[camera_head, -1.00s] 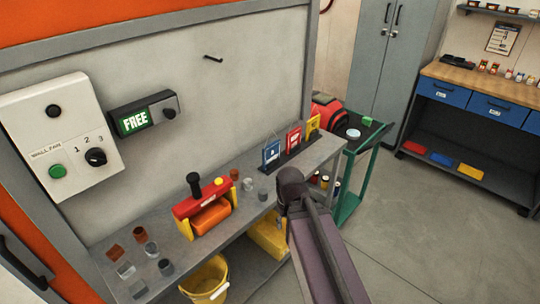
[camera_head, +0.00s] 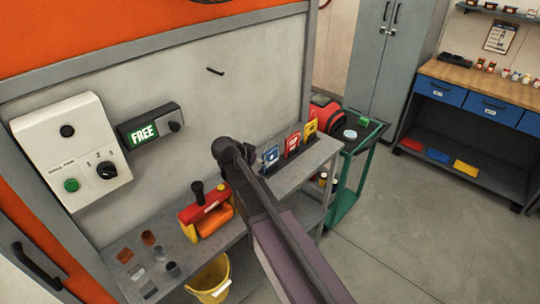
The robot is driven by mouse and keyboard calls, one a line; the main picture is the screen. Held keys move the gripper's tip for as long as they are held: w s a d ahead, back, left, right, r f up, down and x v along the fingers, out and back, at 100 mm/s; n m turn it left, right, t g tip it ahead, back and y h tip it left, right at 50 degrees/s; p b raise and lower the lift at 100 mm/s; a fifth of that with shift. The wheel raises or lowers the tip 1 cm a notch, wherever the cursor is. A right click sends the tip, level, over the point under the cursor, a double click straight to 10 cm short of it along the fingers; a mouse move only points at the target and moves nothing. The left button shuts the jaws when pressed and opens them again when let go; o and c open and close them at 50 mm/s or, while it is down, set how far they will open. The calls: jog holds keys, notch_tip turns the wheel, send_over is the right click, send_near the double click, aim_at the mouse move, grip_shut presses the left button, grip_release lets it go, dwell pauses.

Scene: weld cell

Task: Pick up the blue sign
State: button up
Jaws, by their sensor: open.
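The blue sign (camera_head: 271,154) stands in a dark rack on the grey shelf, at the left end of a row with a red sign (camera_head: 292,143) and a yellow sign (camera_head: 310,131). My arm crosses the picture from the bottom right, and its dark joint is just left of the blue sign in the picture. The arm hides part of the shelf beside and below the sign. I cannot make out my gripper's fingers in this view.
A red and orange device (camera_head: 207,211) and several small cups are on the grey shelf (camera_head: 205,256). A yellow bucket (camera_head: 211,282) is below. A wall box (camera_head: 72,150) and a FREE indicator (camera_head: 150,131) are on the panel. A green cart (camera_head: 349,181) stands right; the floor beyond is open.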

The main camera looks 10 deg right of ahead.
jog(key=w+a+r+m+t+h+p, duration=0.1)
jog(key=w+a+r, duration=0.2)
jog(key=shift+w+a+r+m+t, duration=0.15)
jog(key=shift+w+r+m+t, duration=0.15)
jog(key=shift+r, duration=0.1)
jog(key=b, duration=0.5)
send_near(271, 153)
jog(key=w+d+f, duration=0.1)
jog(key=w+d, duration=0.2)
jog(key=shift+w+d+f, duration=0.1)
jog(key=shift+w+f, duration=0.1)
jog(key=shift+f, duration=0.15)
